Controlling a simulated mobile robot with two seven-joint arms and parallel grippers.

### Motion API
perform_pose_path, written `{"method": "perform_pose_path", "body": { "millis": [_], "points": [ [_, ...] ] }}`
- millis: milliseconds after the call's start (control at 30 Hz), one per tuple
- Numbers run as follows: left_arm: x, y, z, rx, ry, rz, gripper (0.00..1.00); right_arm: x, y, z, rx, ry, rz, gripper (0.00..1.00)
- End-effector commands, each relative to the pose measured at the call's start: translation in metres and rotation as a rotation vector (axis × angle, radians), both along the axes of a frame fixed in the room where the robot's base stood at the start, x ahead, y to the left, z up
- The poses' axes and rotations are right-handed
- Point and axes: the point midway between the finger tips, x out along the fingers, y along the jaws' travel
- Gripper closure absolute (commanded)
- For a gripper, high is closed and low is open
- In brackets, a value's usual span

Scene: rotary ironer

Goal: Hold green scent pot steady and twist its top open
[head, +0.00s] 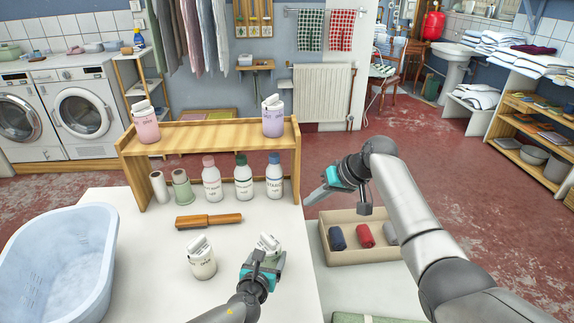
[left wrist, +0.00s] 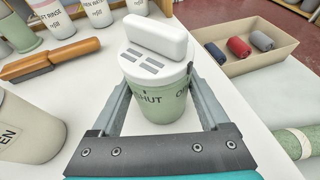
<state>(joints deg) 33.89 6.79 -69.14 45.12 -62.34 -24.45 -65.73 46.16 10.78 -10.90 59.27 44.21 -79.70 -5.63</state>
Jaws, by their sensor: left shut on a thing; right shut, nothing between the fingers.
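The green scent pot (left wrist: 165,104) stands upright between the fingers of my left gripper (left wrist: 158,98) in the left wrist view. Its white top (left wrist: 155,48) has slots and a raised bar; "SHUT" shows on the green body, with part of another word to the right. In the head view, the pot's white top (head: 269,242) shows above my left gripper (head: 266,257), which hides most of the body. My right gripper (head: 316,194) is shut and empty, up and to the right of the pot, apart from it.
A cream pot (head: 202,262) stands left of the green one. Behind are a wooden brush (head: 208,221), several bottles (head: 243,180) and a wooden shelf (head: 200,137) with a pink and a purple pot. A blue tub (head: 62,262) is left; a tray (head: 345,254) of rolled cloths is right.

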Motion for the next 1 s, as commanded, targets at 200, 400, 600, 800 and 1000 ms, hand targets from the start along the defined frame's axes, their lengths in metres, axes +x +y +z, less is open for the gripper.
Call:
{"method": "perform_pose_path", "body": {
  "millis": [200,400,600,800,1000],
  "points": [
    [0.000,0.000,0.000,0.000,0.001,0.000,0.13,0.000,0.000,0.000,0.000,-0.001,0.000,1.00],
    [0.000,0.000,0.000,0.000,0.001,0.000,0.00,0.000,0.000,0.000,0.000,-0.001,0.000,1.00],
    [-0.001,0.001,0.000,0.000,0.001,0.000,0.00,0.000,0.000,0.000,0.000,-0.001,0.000,1.00],
    [-0.007,0.002,0.002,-0.003,-0.001,0.002,0.00,0.000,0.000,0.000,0.000,-0.001,0.000,1.00],
    [-0.020,0.006,0.007,-0.001,0.000,0.002,0.00,0.000,0.000,0.000,0.000,-0.001,0.000,1.00]
  ]
}}
